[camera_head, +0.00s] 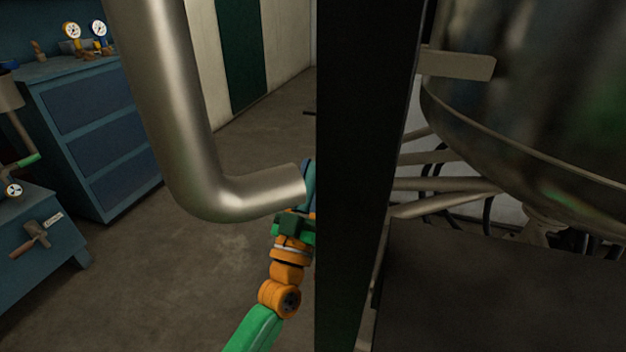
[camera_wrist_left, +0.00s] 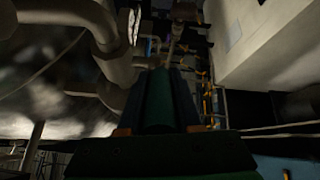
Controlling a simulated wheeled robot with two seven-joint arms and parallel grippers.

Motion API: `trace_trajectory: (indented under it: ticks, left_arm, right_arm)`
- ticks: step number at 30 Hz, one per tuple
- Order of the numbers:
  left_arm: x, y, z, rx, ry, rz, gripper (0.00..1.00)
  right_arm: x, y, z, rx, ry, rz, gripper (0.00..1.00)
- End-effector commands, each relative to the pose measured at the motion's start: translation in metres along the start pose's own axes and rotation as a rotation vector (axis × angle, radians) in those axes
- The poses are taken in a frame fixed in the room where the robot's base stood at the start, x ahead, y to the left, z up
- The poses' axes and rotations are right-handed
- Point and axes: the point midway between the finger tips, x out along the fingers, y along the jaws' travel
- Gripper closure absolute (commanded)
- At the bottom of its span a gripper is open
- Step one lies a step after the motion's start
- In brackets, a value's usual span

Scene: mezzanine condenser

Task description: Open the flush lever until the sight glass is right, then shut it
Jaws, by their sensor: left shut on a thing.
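My left gripper (camera_head: 295,222) is at the right end of the thick metal pipe, beside the dark post, which hides part of it. In the left wrist view the gripper (camera_wrist_left: 160,100) is shut on a dark green bar (camera_wrist_left: 159,105) that runs away from the camera between the fingers. It looks like the grip of the flush lever; the rest of the lever cannot be made out. I cannot identify the sight glass for certain in either view. My right gripper is in neither view.
A thick bent pipe (camera_head: 180,110) and a dark upright post (camera_head: 365,150) block much of the head view. A large metal vessel (camera_head: 540,110) stands at right. Blue drawers (camera_head: 95,120) with gauges on top and a blue bench (camera_head: 50,235) with a hammer stand at left. Floor between is clear.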

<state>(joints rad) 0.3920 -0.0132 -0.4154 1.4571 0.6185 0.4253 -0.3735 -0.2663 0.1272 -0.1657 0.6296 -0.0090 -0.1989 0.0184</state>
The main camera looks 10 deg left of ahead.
Motion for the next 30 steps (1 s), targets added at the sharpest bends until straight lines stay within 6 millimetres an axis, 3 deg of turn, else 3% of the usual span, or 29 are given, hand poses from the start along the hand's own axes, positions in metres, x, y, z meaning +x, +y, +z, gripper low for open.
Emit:
trace_trajectory:
  ticks: [6,7,9,10,19,27,30]
  left_arm:
    - [0.000,0.000,0.001,-0.001,-0.004,0.000,1.00]
    - [0.000,0.000,0.001,-0.001,-0.004,0.000,0.58]
    - [0.000,0.000,0.001,-0.001,-0.003,0.000,0.40]
    - [0.000,0.000,0.001,-0.001,-0.003,0.000,0.37]
    - [-0.003,0.000,0.000,0.000,-0.002,0.000,0.37]
    - [-0.058,0.000,0.002,0.000,-0.006,0.000,0.37]
    - [-0.069,0.000,0.001,0.001,-0.003,0.000,0.37]
  right_arm:
    - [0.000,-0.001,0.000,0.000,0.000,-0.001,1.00]
    - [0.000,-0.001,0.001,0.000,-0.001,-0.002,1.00]
    - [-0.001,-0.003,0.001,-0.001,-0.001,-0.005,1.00]
    - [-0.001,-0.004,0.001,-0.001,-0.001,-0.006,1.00]
    - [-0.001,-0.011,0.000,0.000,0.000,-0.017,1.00]
    - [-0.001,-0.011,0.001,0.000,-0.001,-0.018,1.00]
    - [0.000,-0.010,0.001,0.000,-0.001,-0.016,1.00]
